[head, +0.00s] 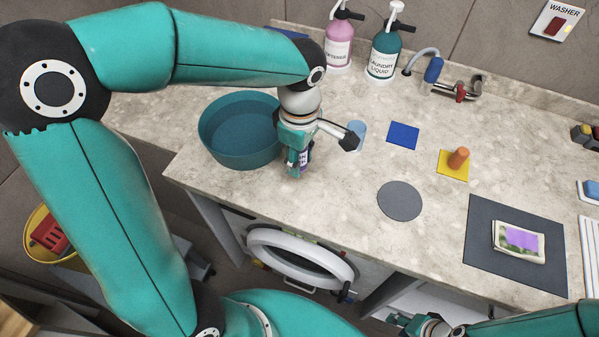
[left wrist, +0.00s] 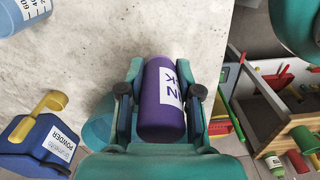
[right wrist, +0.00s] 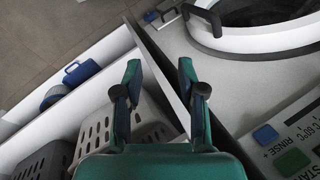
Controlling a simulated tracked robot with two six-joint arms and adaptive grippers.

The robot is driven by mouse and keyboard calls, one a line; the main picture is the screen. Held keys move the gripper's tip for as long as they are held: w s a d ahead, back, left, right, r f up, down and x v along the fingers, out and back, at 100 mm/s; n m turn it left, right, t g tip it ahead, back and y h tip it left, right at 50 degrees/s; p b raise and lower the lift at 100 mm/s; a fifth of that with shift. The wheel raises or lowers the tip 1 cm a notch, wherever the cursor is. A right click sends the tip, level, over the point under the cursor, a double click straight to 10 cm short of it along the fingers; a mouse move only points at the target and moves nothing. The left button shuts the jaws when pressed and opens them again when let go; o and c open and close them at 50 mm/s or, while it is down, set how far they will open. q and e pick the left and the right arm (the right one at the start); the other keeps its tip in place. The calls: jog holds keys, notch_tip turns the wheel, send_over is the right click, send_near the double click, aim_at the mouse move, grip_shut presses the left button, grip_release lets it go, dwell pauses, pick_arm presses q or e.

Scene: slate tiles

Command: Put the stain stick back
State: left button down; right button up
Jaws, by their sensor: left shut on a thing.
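The stain stick looks to be a purple cylinder (left wrist: 158,108) with a white label, seen in the left wrist view. My left gripper (left wrist: 162,72) is shut on it, one finger on each side. In the head view my left gripper (head: 299,171) is beside the teal basin's right side, near the counter's front edge. Only a sliver of purple (head: 304,158) shows there between the fingers; whether it touches the counter is unclear. My right gripper (right wrist: 160,78) is open and empty in the right wrist view, low in front of the counter; it also shows in the head view (head: 397,321).
A teal basin (head: 240,160) stands left. A blue square (head: 403,135), a yellow square (head: 447,171) with an orange cylinder (head: 459,158), a grey disc (head: 399,201) and a dark mat (head: 500,277) lie to the right. A powder box (left wrist: 38,143) shows in the left wrist view.

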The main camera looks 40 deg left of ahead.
aim_at(299, 183)
pick_arm(q)
jog(key=shift+f, duration=2.95)
jog(key=shift+f, duration=0.15)
jog(key=c, duration=0.8)
grip_release()
notch_tip(299, 183, up, 12)
jog(key=shift+r, duration=0.2)
jog(key=shift+s, duration=0.1)
